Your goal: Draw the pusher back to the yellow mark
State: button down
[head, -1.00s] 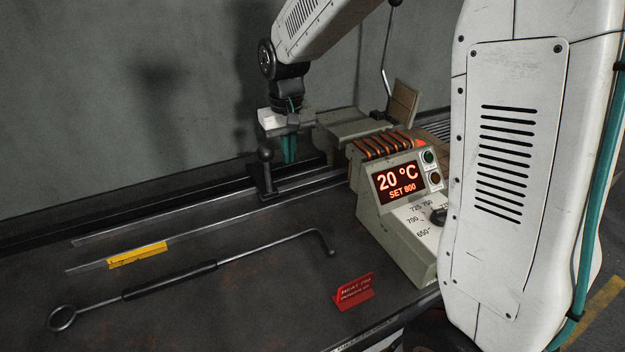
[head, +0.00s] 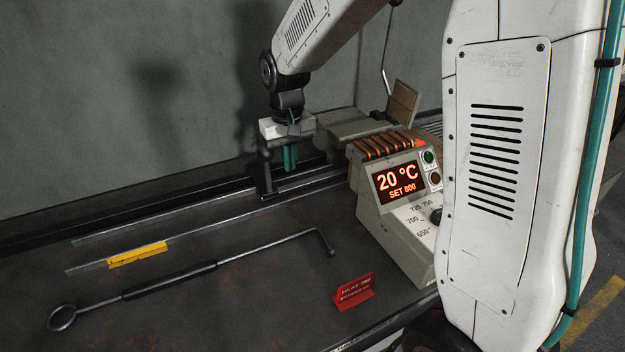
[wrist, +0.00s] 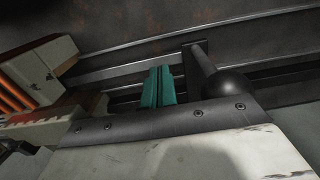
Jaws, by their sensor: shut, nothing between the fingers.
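The pusher (head: 267,180) is a dark upright post with a ball knob. It stands on the rails close to the furnace. In the wrist view its ball knob (wrist: 228,84) and post show right of my fingers. My gripper (head: 289,158) has teal fingers, shut with nothing between them. They are just right of the pusher's post, on the furnace side, and pointing down. In the wrist view the fingers (wrist: 157,87) show a small gap to the post; I cannot tell whether any part touches. The yellow mark (head: 137,255) lies at the left end of the rails.
The furnace (head: 395,205) with a lit display reading 20 °C stands right of the pusher. A long hooked rod (head: 190,275) and a red sign (head: 354,291) lie in front of the rails. The rails between pusher and mark look clear.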

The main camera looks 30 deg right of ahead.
jog(key=a+f, duration=0.1)
jog(key=a, duration=3)
notch_tip(320, 180, up, 13)
jog(key=d, duration=0.2)
jog(key=shift+d+r, duration=0.15)
jog(key=shift+d, duration=0.2)
dwell(0.7)
dwell(0.4)
jog(key=s+d+f+t, duration=0.1)
jog(key=s+d+f, duration=0.1)
jog(key=s+d, duration=2.8)
jog(key=shift+d, duration=0.75)
